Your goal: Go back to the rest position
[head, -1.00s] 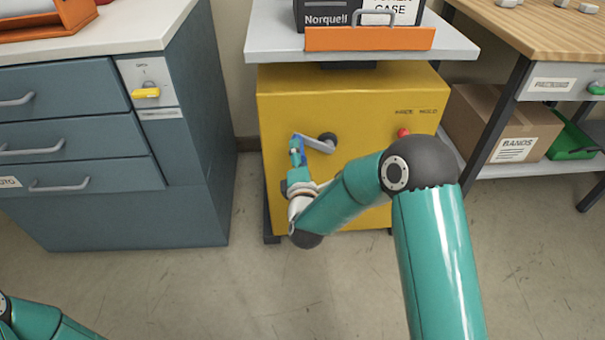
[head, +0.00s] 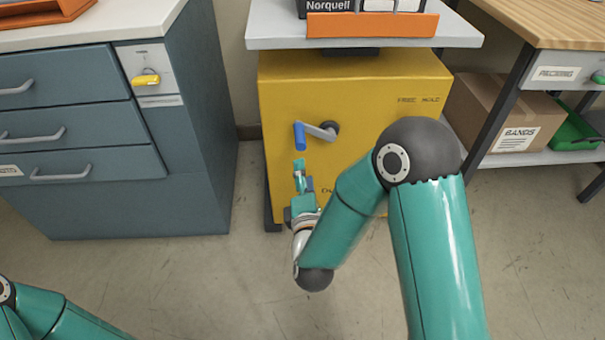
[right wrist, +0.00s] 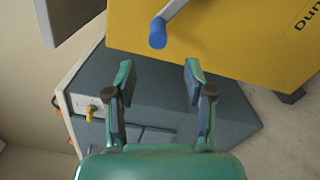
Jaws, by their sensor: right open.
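My right gripper (head: 302,180) is open and empty in front of the yellow cabinet (head: 290,95), just below the blue grip (head: 300,136) of its crank handle (head: 321,131). The gripper and the blue grip are apart. In the right wrist view, my right gripper (right wrist: 160,85) shows two spread fingers with nothing between them, and the blue grip (right wrist: 158,34) lies beyond them near the top. Of my left arm, only a teal link shows at the lower left of the head view; its gripper is out of view.
A blue-grey drawer cabinet (head: 75,205) with a yellow switch (head: 146,78) stands at left. A grey top (head: 270,30) with an orange tray (head: 372,25) sits above the yellow cabinet. A wooden bench (head: 550,25) with a cardboard box (head: 490,105) stands at right. Floor in front is free.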

